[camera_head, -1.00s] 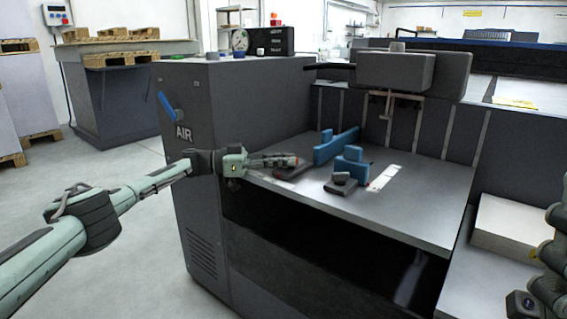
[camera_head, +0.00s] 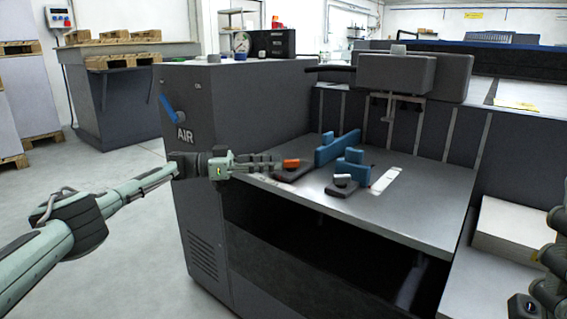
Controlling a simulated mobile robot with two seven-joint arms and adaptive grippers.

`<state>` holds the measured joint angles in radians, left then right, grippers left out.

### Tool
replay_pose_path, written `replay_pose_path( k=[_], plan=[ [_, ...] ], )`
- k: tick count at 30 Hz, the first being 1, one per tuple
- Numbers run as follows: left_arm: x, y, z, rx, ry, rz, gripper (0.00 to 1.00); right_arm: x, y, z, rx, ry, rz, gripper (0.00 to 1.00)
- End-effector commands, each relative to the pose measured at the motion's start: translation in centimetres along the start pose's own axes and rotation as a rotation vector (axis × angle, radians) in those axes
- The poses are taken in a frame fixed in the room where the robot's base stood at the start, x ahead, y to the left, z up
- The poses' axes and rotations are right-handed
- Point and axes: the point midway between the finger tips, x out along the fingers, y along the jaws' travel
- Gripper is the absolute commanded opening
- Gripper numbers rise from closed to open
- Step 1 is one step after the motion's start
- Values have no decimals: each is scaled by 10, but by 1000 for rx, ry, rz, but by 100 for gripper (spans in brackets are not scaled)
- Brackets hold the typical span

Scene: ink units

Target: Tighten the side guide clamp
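The long blue side guide (camera_head: 337,149) stands on the grey feed table (camera_head: 420,215). At its near left end lies a dark clamp block (camera_head: 291,174) with an orange lever (camera_head: 292,163) on top. A second, shorter blue guide (camera_head: 353,164) stands to the right, with a dark block (camera_head: 341,187) and a pale lever in front of it. My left gripper (camera_head: 277,163) is just left of the orange lever, pointing right at about its height. I cannot tell whether its fingertips touch the lever or how far they are apart.
The tall cabinet marked AIR (camera_head: 184,134) stands left of the table, near my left forearm. A dark head unit (camera_head: 395,73) overhangs the table's back. A paper stack (camera_head: 508,225) stands at the right. The table's front right is bare.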

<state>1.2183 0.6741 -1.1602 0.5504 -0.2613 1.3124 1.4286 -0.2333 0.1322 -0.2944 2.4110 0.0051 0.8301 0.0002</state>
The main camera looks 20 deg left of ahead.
Motion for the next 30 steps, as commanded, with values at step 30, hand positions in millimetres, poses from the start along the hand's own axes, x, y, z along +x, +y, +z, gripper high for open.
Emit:
replay_pose_path(
  k=[30],
  plan=[
    [-79, 0, 0, 0, 0, 1, 34, 0, 0, 0, 0, 1, 0, 60]
  ],
)
